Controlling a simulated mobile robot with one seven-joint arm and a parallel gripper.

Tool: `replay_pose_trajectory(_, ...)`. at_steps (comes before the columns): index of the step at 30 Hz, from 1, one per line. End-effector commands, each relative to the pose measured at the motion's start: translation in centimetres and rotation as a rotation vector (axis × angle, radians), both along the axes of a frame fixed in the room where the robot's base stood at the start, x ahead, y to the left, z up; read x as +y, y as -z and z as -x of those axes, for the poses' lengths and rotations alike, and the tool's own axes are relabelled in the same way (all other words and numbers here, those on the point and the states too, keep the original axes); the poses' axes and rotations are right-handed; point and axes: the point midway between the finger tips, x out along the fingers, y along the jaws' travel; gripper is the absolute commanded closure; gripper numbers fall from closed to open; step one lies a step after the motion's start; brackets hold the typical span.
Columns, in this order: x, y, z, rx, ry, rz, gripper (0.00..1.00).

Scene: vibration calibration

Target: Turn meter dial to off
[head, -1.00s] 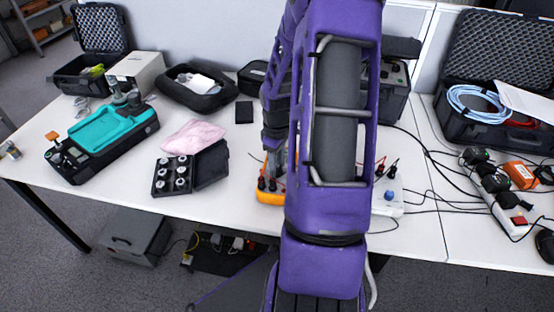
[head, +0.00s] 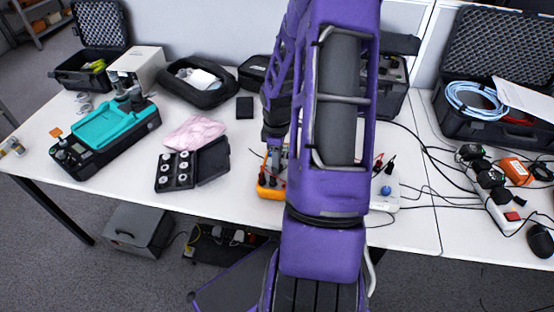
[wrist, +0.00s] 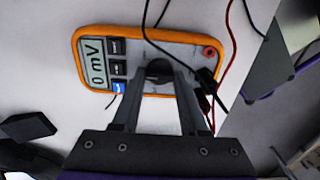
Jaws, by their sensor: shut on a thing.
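The meter (wrist: 146,40) is an orange-rimmed multimeter lying on the white table.
Black and red leads (wrist: 232,40) cross the meter's lower right end. A case of weights (head: 178,170), a pink cloth (head: 194,132) and a teal device (head: 108,123) lie to the left. A white box with a blue knob (head: 385,190) stands right of my arm.

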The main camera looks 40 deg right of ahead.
Motion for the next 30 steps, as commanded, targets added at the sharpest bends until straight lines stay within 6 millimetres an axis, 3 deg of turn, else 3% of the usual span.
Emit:
replay_pose_trajectory(2,0.0,0.0,0.0,-0.001,0.001,0.001,1.0)
replay_pose_trajectory(3,0.0,0.0,0.0,-0.001,0.001,0.001,0.55)
replay_pose_trajectory(8,0.0,0.0,0.0,-0.001,0.001,0.001,0.27)
replay_pose_trajectory(20,-0.1,-0.8,-0.1,-0.003,0.002,0.002,0.27)
replay_pose_trajectory(23,-0.1,-2.2,-0.1,-0.003,0.0,0.002,0.27)
replay_pose_trajectory(30,-0.1,-8.0,-0.1,-0.005,0.003,0.004,0.27)
